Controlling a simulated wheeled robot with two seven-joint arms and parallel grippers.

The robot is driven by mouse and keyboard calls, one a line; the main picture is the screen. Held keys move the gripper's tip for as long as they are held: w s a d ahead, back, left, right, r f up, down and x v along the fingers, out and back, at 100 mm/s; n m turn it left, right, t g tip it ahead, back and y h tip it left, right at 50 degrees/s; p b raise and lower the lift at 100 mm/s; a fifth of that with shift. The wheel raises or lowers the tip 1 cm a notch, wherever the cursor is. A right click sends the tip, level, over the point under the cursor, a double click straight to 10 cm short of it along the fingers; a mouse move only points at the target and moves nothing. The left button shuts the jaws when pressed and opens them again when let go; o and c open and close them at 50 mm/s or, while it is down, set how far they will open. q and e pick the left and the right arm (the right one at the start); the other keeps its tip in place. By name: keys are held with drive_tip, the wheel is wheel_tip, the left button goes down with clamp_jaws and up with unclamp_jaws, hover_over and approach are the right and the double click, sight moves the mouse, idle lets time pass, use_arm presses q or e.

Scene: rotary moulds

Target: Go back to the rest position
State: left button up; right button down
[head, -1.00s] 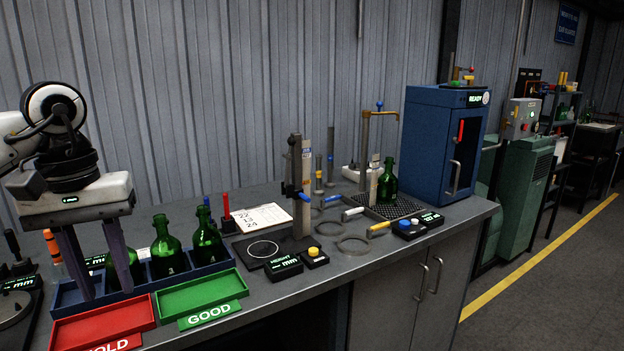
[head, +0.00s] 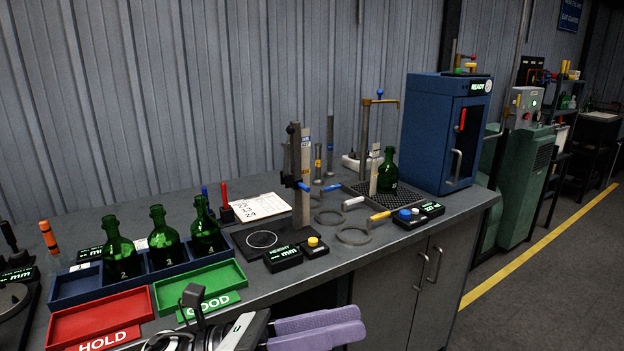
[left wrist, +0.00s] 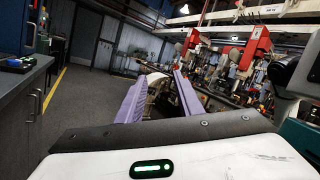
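My left gripper (head: 352,326) is at the bottom edge of the head view, in front of the bench and the green GOOD tray (head: 232,272). Its two purple fingers point right. In the left wrist view the fingers (left wrist: 158,78) stand apart with only the room behind visible between them, so it is open and empty. Green bottles marked 2 (head: 120,256) and 3 (head: 163,243), and another bottle (head: 205,231), stand upright in the blue rack (head: 75,287). My right gripper is not in view.
The red HOLD tray (head: 100,318) is empty, like the green one. A height gauge (head: 303,185), ring gauges (head: 353,235), a bottle (head: 388,172) on a dark grid and a blue cabinet (head: 430,135) occupy the bench. Floor right of the bench is clear.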

use_arm(q)
drive_tip(key=w+a+f+n+t+y, duration=0.1)
drive_tip(key=a+f+n+t+y, duration=0.5)
drive_tip(key=n, duration=0.5)
drive_tip(key=w+a+f+n+t+y, duration=0.1)
drive_tip(key=a+f+n+t+y, duration=0.2)
drive_tip(key=f+n, duration=0.6)
drive_tip(key=w+a+f+n+t+y, duration=0.1)
drive_tip(key=a+f+n+t+y, duration=0.35)
drive_tip(key=n, duration=0.85)
drive_tip(key=s+a+f+n+g+y, duration=0.2)
drive_tip(key=s+f+n, duration=0.4)
drive_tip(key=s+f, duration=0.3)
drive_tip(key=s+a+f+n+g+y, duration=0.2)
drive_tip(key=s+a+f+n+g, duration=0.2)
drive_tip(key=s+f, duration=0.5)
wheel_tip(320, 180, down, 3)
drive_tip(key=n, duration=0.2)
drive_tip(key=shift+s+a+r+n+y, duration=0.2)
drive_tip(key=shift+s+a+n+y, duration=0.1)
drive_tip(key=shift+a+n+y, duration=0.1)
